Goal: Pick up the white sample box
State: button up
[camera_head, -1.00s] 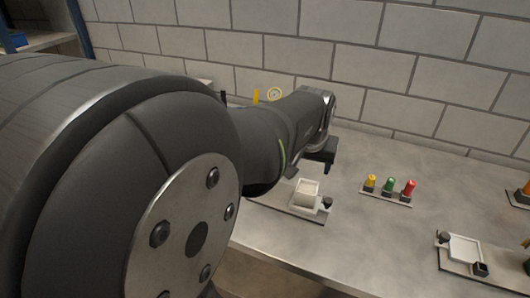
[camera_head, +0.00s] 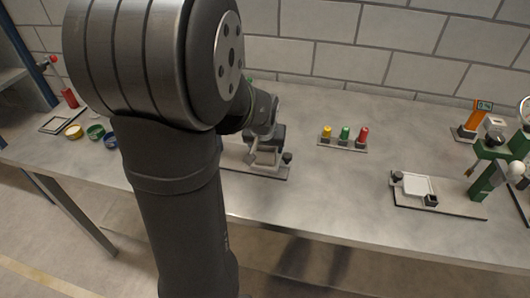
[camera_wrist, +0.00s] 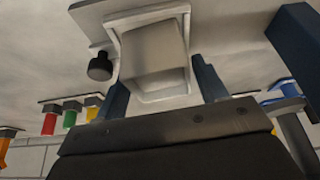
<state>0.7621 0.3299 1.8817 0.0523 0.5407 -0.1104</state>
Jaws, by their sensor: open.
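The white sample box (camera_wrist: 153,62) sits in a shallow pale tray (camera_wrist: 180,96), filling much of the wrist view. In the head view the box (camera_head: 266,158) is partly hidden by my gripper, and its tray lies on a dark-edged base plate with a black knob (camera_head: 287,157). My gripper (camera_head: 262,140) is directly over the box in the head view. In the wrist view the dark fingers of my gripper (camera_wrist: 160,86) are open, one on either side of the box. I cannot tell whether they touch it.
Small coloured bowls (camera_head: 95,131) are at left. The bench between rack and second tray is clear.

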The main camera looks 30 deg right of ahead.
jog(key=shift+x, duration=0.85)
jog(key=shift+r, duration=0.1)
jog(key=c, duration=0.9)
